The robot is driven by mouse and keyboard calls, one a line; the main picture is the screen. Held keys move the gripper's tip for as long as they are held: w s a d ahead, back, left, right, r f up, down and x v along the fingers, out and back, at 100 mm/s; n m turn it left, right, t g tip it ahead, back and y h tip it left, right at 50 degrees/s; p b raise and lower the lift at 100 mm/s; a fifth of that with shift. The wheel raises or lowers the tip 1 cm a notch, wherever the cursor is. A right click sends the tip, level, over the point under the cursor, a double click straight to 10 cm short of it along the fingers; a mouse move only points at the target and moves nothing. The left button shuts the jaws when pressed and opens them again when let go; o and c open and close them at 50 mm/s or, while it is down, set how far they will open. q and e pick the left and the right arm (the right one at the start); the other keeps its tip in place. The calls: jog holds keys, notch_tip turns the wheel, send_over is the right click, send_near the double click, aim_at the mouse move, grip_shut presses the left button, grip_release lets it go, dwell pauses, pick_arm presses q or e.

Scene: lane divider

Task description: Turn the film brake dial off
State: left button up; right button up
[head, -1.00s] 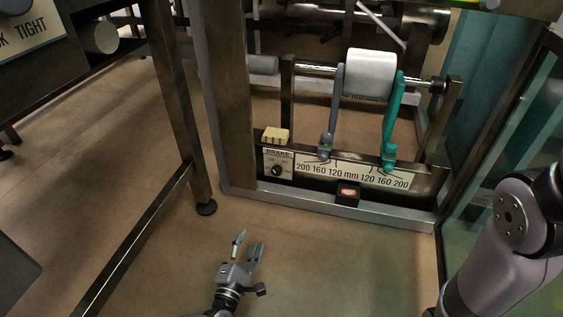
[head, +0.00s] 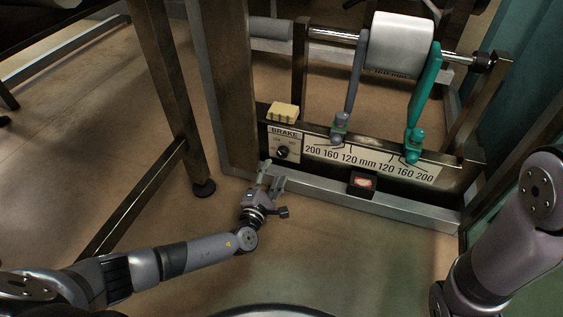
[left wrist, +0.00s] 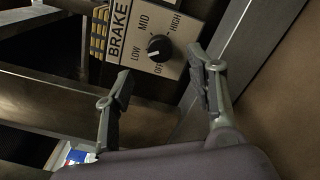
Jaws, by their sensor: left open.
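The black film brake dial (head: 282,152) sits on a white plate marked BRAKE (head: 285,141), at the left end of the low frame panel. My left gripper (head: 272,172) is open, just below and in front of the plate. In the left wrist view its fingers (left wrist: 160,66) stand either side of the dial's line, apart from it and empty. My right gripper is out of view.
A yellow block (head: 283,112) sits above the plate. A table leg (head: 172,100) stands left.

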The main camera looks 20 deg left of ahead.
aim_at(282, 155)
pick_arm(q)
jog(key=w+b, duration=0.1)
jog(key=w, duration=0.2)
jog(key=w+b, duration=0.2)
jog(key=w, duration=0.1)
jog(key=shift+w+d+f, duration=0.1)
jog(key=shift+w+f, duration=0.1)
jog(key=shift+w, duration=0.1)
jog(key=shift+w+r+b, duration=0.15)
jog(key=shift+w+b, duration=0.35)
jog(key=shift+w, duration=0.3)
jog(key=c, duration=1.1)
jog(key=shift+c, duration=0.2)
